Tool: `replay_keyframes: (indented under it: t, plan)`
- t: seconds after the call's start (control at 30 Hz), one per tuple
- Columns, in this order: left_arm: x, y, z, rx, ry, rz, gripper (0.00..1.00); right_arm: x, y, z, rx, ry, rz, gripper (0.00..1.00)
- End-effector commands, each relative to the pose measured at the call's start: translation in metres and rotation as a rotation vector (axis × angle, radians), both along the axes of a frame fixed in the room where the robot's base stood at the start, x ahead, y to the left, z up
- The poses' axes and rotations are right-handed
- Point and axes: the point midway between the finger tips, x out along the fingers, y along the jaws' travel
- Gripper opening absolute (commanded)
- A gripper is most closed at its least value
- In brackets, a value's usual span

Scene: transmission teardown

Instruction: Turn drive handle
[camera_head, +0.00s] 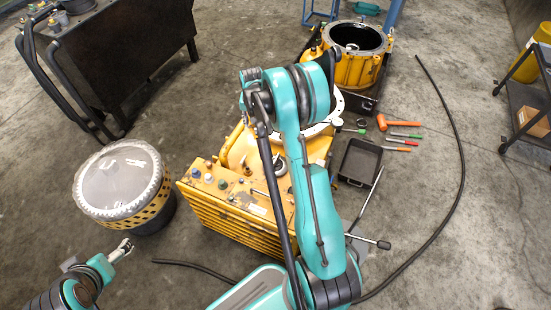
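The yellow machine (225,205) stands in the middle, with a panel of knobs and buttons on top. A thin metal bar with a black end knob (383,244) sticks out at its right side, and a second thin rod (369,200) slants up near it. These look like spokes of the drive handle; its hub is hidden behind my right arm. My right arm bends over the machine, and its gripper (277,161) seems to be low over the panel, mostly hidden by the arm. My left gripper (122,250) is at lower left, apart from the machine, its fingers too small to read.
A mesh-sided drum (120,182) stands left of the machine. A yellow ring housing (355,65) is behind it. A black tray (360,160), an orange hammer (395,123) and several hand tools lie at right. A black hose (457,150) curves across the open floor.

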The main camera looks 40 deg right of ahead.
Motion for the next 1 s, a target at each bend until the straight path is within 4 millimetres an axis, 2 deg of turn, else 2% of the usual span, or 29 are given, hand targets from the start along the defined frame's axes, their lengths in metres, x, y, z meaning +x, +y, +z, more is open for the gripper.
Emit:
replay_keyframes:
  t: [0.03,0.2,0.3,0.4,0.57,1.0]
  plan:
    - [0.0,0.0,-0.001,0.0,0.0,0.0,0.87,0.004,-0.018,-0.031,0.011,0.02,-0.044,0.34]
    - [0.0,0.0,-0.002,0.0,0.0,0.0,0.87,-0.001,-0.059,-0.125,0.05,0.088,-0.179,0.34]
    - [0.0,0.0,-0.002,0.0,0.0,0.0,0.87,-0.01,-0.075,-0.168,0.068,0.117,-0.238,0.34]
    - [0.0,0.0,-0.002,0.0,0.0,0.0,0.87,-0.018,-0.083,-0.199,0.079,0.138,-0.278,0.34]
    - [0.0,0.0,-0.004,0.0,0.0,0.0,0.87,-0.025,-0.089,-0.223,0.087,0.152,-0.307,0.34]
    - [0.0,0.0,-0.031,0.0,0.0,0.0,0.87,-0.025,-0.088,-0.289,0.087,0.152,-0.307,0.34]
